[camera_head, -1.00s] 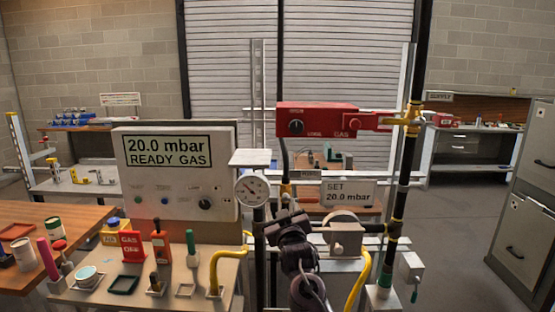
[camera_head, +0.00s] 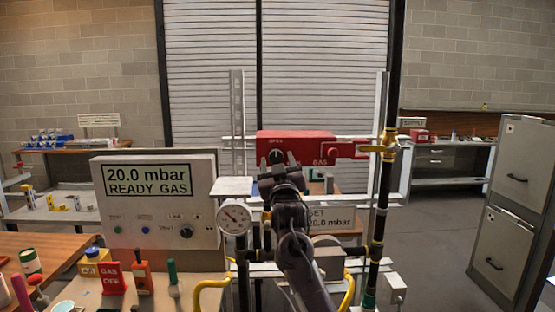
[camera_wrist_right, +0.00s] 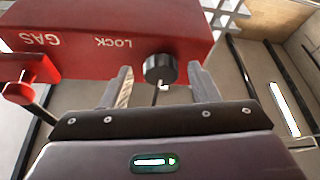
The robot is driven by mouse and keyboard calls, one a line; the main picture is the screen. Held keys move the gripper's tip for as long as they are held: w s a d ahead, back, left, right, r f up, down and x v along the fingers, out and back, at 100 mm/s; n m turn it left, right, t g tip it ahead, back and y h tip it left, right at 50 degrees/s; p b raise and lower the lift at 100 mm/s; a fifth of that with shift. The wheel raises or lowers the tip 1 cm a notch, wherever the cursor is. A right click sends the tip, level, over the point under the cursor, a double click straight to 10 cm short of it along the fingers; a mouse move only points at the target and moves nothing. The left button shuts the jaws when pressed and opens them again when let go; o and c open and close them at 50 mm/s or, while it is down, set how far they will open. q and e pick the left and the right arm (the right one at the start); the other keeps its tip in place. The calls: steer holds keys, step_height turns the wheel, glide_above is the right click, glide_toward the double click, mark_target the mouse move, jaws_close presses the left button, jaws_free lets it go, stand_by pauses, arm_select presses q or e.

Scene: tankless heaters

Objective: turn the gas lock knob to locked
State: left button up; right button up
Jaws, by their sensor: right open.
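The red gas lock box (camera_head: 310,146) is mounted on a rail in front of the shutter. Its round black knob (camera_head: 276,157) is on the front face, partly hidden by my right gripper (camera_head: 280,178) in the head view. In the right wrist view the box appears upside down, with LOCK and GAS lettering, and the knob (camera_wrist_right: 160,69) shows clearly. There my right gripper (camera_wrist_right: 161,86) is open, with one finger on each side of the knob and visible gaps to both. The knob's exact pointer direction is unclear. My left gripper is not in view.
A display panel (camera_head: 156,203) reading 20.0 mbar READY GAS stands at left, with a pressure gauge (camera_head: 235,219) beside it. A dark vertical pipe (camera_head: 383,190) with yellow fittings stands right of the box. A SET 20.0 mbar sign (camera_head: 335,221) is below the box.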

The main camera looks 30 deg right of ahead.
steer(key=c, duration=1)
steer(key=shift+o, duration=0.2)
